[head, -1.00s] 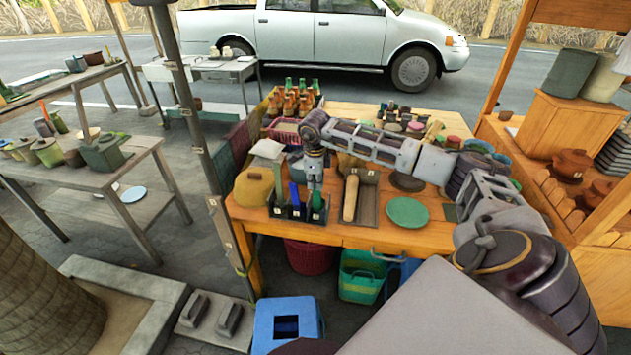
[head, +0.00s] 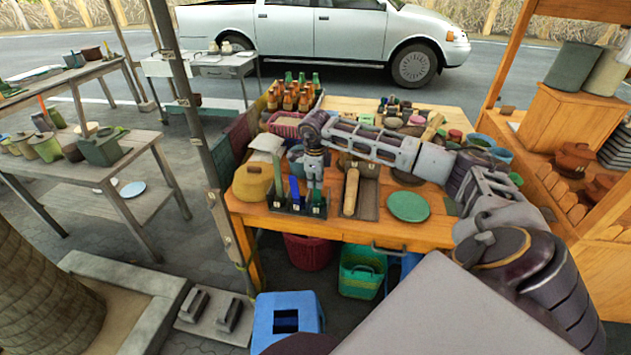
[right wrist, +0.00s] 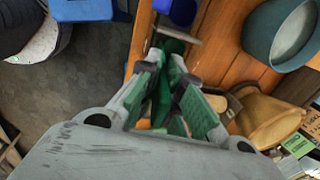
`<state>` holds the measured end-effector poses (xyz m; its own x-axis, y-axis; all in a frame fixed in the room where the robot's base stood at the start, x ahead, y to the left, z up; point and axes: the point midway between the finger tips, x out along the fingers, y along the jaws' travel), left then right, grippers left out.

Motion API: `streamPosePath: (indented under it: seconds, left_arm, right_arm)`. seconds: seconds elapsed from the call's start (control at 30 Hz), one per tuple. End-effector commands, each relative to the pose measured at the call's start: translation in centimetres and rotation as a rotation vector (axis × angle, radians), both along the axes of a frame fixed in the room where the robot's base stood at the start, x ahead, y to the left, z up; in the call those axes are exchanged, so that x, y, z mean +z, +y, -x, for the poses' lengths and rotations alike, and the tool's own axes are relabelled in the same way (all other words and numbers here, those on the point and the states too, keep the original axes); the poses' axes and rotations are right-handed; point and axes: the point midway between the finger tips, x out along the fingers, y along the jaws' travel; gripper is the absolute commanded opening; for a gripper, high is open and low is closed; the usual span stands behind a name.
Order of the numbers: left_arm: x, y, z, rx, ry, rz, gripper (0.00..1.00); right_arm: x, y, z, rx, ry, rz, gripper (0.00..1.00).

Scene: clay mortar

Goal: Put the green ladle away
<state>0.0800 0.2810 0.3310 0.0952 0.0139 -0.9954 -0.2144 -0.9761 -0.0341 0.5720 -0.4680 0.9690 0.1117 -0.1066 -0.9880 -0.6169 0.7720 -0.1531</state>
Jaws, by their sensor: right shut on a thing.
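The green ladle (head: 317,203) is upright at the right-hand end of the dark rack (head: 283,208), near the table's front edge. My right gripper (head: 315,183) points down over that end and is shut on the ladle. In the right wrist view, green shows between the fingers of my right gripper (right wrist: 166,80), and much of the ladle is hidden. A blue utensil (head: 295,190) stands in the rack left of the ladle. Whether the ladle's lower end is fully seated in the rack cannot be told. My left gripper is out of view.
A tray with a wooden rolling pin (head: 351,192) lies just right of the rack, then a green plate (head: 408,206). A yellow-brown lidded pot (head: 252,182) stands close on the left. Crated bottles (head: 295,92) stand behind. A blue stool (head: 287,322) is on the floor in front.

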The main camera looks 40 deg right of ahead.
Motion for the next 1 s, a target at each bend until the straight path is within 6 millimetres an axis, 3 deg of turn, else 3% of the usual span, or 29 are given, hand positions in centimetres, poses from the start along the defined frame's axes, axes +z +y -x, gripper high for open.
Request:
streamPosePath:
  seconds: [0.03, 0.23, 0.43, 0.53, 0.67, 1.0]
  left_arm:
    - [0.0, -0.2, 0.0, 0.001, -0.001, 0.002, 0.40]
    - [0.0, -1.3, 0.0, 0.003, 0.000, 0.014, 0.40]
    - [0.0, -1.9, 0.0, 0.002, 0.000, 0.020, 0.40]
    - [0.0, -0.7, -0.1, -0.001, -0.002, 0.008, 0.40]
    - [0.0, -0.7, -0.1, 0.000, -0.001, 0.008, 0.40]
    - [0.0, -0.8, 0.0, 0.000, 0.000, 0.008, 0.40]
  right_arm:
    - [0.0, 0.0, 0.0, 0.000, 0.000, 0.000, 0.09]
    - [0.0, 0.0, 0.0, 0.000, 0.000, 0.000, 0.33]
    - [0.0, 0.0, 0.0, 0.000, 0.000, 0.000, 0.33]
    - [0.0, 0.0, 0.0, 0.000, 0.000, 0.000, 0.33]
    - [0.3, 0.0, 0.0, 0.000, -0.001, 0.000, 0.33]
    - [3.6, 0.4, 0.3, 0.000, -0.003, 0.000, 0.33]
